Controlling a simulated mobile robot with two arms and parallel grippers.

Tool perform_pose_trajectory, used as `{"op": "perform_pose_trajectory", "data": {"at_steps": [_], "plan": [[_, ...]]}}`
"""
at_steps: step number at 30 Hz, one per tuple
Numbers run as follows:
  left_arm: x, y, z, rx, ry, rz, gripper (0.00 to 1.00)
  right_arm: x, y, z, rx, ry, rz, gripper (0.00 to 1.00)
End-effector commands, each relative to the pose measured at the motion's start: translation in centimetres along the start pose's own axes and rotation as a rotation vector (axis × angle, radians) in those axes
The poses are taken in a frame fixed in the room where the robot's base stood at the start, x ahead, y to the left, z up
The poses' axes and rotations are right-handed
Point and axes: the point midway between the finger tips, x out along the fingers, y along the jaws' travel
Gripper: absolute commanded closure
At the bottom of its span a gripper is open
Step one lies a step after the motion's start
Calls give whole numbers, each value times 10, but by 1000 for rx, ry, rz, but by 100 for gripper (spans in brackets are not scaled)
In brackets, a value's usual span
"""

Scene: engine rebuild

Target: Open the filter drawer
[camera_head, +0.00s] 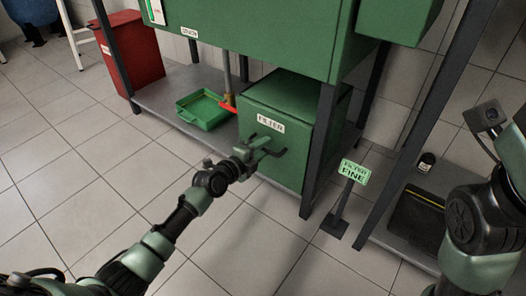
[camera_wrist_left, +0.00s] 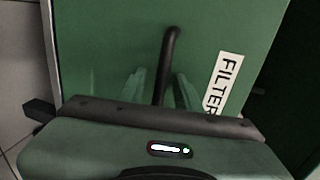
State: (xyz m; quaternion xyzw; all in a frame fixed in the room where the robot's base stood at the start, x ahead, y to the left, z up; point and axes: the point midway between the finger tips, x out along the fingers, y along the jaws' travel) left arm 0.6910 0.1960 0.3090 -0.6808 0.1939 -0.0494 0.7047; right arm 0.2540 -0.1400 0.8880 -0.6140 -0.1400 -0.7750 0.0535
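The filter drawer (camera_head: 285,166) is a green box front with a white FILTER label (camera_head: 270,123), low under the green cabinet. The label also shows in the left wrist view (camera_wrist_left: 224,82). Its handle is a dark bar, seen in the left wrist view (camera_wrist_left: 168,62). My left gripper (camera_head: 266,148) is at the drawer front, just below the label. In the left wrist view its two fingers (camera_wrist_left: 160,88) stand on either side of the bar, with gaps visible, so it looks open around it. The fingertips' depth is hard to judge. My right gripper is out of view.
A dark cabinet leg (camera_head: 319,150) stands right of the drawer. A green sign reading FILTER FINE (camera_head: 353,172) stands further right. A green tray (camera_head: 203,109) and a red bin (camera_head: 132,52) are to the left. Tiled floor in front is clear.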

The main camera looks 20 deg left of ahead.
Motion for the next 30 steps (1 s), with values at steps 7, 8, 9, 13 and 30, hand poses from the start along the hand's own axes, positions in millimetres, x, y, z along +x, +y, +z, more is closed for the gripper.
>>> {"op": "perform_pose_trajectory", "data": {"at_steps": [7,8,9,13,30], "plan": [[1,0,0,0,0,0,67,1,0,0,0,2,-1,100],[1,0,0,0,0,0,75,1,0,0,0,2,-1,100],[1,0,0,0,0,0,86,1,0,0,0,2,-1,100],[1,0,0,0,0,0,100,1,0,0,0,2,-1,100],[1,0,0,0,0,1,100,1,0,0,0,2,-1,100]]}}
